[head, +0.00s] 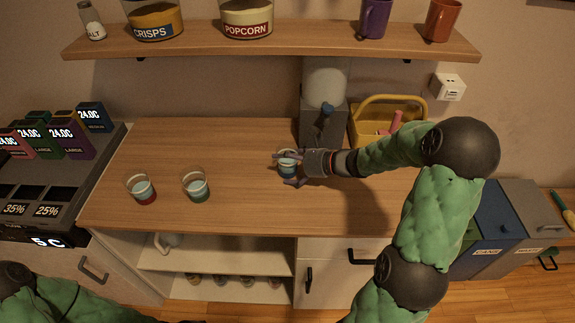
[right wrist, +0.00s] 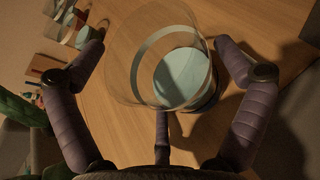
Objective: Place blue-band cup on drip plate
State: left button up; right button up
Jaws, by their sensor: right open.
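The blue-band cup (head: 287,168) is a clear cup standing on the wooden counter, right of the other two cups. My right gripper (head: 284,169) reaches in from the right with its fingers spread around it. In the right wrist view the cup (right wrist: 165,62) sits between the open fingers (right wrist: 160,50), with visible gaps at both sides. A grey dispenser (head: 324,105) with a clear tank stands behind the gripper; I cannot make out its drip plate. My left gripper is out of view.
A red-band cup (head: 142,189) and a green-band cup (head: 195,185) stand to the left on the counter (head: 240,208). A yellow basket (head: 372,122) is right of the dispenser. A shelf (head: 290,43) with jars and mugs hangs above. Mid-counter is clear.

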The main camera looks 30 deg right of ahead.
jog(key=shift+w+a, duration=0.15)
jog(key=shift+w, duration=0.1)
jog(key=shift+s, duration=0.1)
jog(key=c, duration=1.2)
